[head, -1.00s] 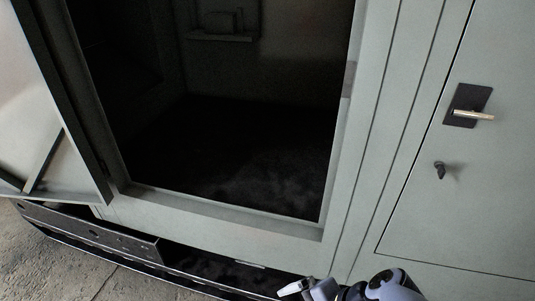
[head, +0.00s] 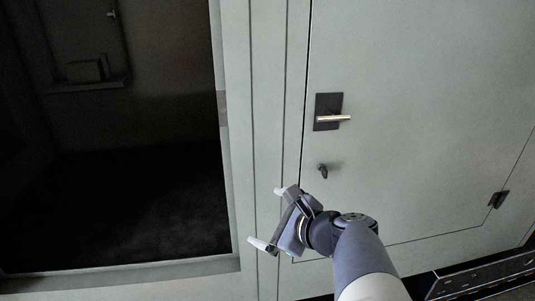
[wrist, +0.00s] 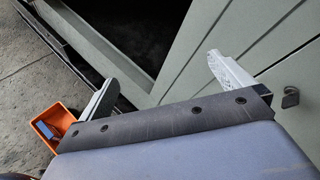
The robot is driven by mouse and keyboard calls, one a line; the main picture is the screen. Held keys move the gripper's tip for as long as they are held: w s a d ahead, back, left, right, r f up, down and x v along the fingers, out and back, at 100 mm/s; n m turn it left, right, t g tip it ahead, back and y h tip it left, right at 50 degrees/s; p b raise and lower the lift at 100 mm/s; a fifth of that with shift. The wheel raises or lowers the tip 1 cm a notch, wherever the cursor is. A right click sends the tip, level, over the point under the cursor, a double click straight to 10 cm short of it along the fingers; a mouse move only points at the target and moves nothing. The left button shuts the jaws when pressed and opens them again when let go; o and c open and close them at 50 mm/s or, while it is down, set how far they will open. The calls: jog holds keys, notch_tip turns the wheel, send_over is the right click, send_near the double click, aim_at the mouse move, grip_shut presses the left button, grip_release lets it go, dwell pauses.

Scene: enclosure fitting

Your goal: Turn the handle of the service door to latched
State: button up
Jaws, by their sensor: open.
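The service door (head: 420,130) is the closed grey-green panel on the right in the head view. Its handle (head: 335,118) is a pale metal lever on a black plate, lying nearly level and pointing right. A small dark key-like fitting (head: 322,171) sits below the plate. It also seems to show at the right of the wrist view (wrist: 290,97). My gripper (head: 267,217) is open and empty, below and left of the handle and apart from it. In the wrist view its two fingers stand wide apart (wrist: 162,75). The handle is not seen in the wrist view.
A dark open compartment (head: 120,200) lies left of the door, with a small shelf (head: 88,86) inside. A hinge (head: 498,199) is at the door's right edge. An orange bin (wrist: 55,122) stands on the floor (wrist: 30,80) at left in the wrist view.

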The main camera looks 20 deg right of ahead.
jog(key=w+d+r+m+t+h, duration=0.2)
jog(key=d+r+m+t+h, duration=0.15)
jog(key=d+r+m, duration=0.5)
jog(key=m+t+h, duration=0.1)
jog(key=m+h, duration=0.4)
send_near(335, 119)
jog(key=shift+n, duration=0.25)
jog(key=p+x, duration=0.1)
jog(key=x, duration=0.9)
jog(key=shift+w+p, duration=0.35)
jog(key=shift+w, duration=0.05)
jog(key=shift+c, duration=0.4)
jog(key=c, duration=0.6)
